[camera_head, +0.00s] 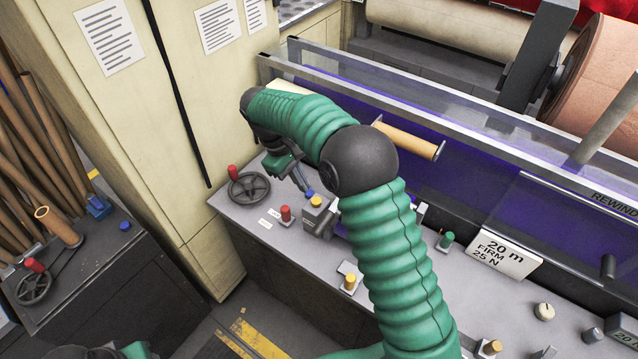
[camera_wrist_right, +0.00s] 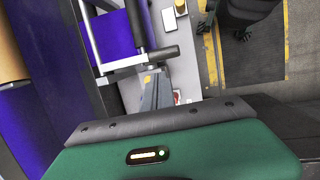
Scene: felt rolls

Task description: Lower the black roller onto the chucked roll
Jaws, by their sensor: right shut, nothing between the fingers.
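My right arm reaches in from the bottom and bends over the machine. Its gripper (camera_head: 303,183) points down over the left end of the grey control panel, near a yellow-topped block. In the right wrist view the gripper (camera_wrist_right: 154,80) is shut and empty, close to a dark bar on a metal bracket. A black cylinder (camera_wrist_right: 135,20), perhaps the black roller, shows there above the bracket; I cannot tell whether they touch. My left gripper is not clearly seen.
A handwheel (camera_head: 249,190) with a red knob and several knobs stand on the panel. A label card (camera_head: 497,254) reads 20 m, FIRM, 25 N. A clear guard rail (camera_head: 470,110) runs behind. A large salmon roll (camera_head: 600,75) is at the back right. A cream cabinet (camera_head: 140,130) stands left.

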